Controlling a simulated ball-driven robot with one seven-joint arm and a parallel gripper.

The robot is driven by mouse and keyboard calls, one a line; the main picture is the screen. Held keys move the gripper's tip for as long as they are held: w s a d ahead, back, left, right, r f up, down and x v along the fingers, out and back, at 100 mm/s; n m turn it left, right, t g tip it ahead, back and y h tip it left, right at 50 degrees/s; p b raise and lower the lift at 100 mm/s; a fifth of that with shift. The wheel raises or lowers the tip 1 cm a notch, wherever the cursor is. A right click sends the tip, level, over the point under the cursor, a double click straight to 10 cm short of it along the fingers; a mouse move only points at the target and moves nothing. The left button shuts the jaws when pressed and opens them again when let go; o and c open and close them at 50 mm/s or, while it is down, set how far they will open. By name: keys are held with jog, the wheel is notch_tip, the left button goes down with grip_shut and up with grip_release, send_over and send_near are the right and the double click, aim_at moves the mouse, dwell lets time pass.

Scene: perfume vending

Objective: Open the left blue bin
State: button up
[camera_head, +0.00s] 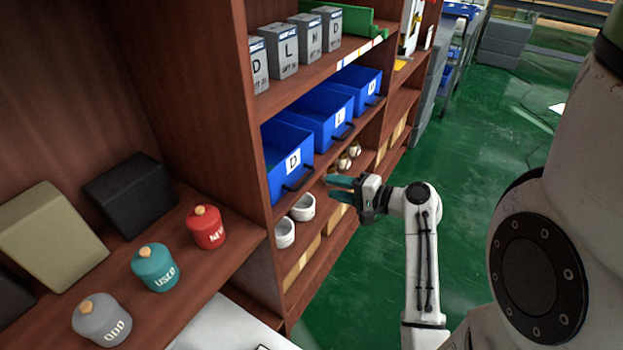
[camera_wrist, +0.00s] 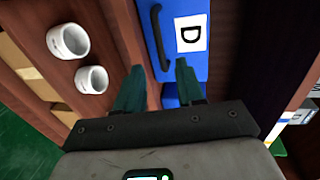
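The left blue bin (camera_head: 277,175) sits on the middle shelf with a white "D" label and a dark handle (camera_head: 299,179) on its front. Its front also fills the top of the wrist view (camera_wrist: 190,62), the label turned sideways. My gripper (camera_head: 330,186) is in front of the shelf, to the right of the handle and apart from it. In the wrist view my gripper (camera_wrist: 160,66) has its two teal fingers spread with nothing held. The handle's lower end (camera_wrist: 163,60) lines up between the fingertips there. The bin appears closed.
Two more blue bins (camera_head: 322,132) stand to the right on the same shelf. White cups (camera_head: 303,207) sit on the shelf below; grey boxes (camera_head: 283,48) stand above. Red, teal and grey jars (camera_head: 155,267) are at left. Green floor (camera_head: 480,140) is free at right.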

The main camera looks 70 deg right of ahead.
jog(key=x, duration=0.8)
jog(key=shift+w+f+p, duration=0.1)
jog(key=shift+w+p, duration=0.05)
jog(key=shift+p, duration=0.25)
jog(key=shift+c, duration=0.3)
grip_shut()
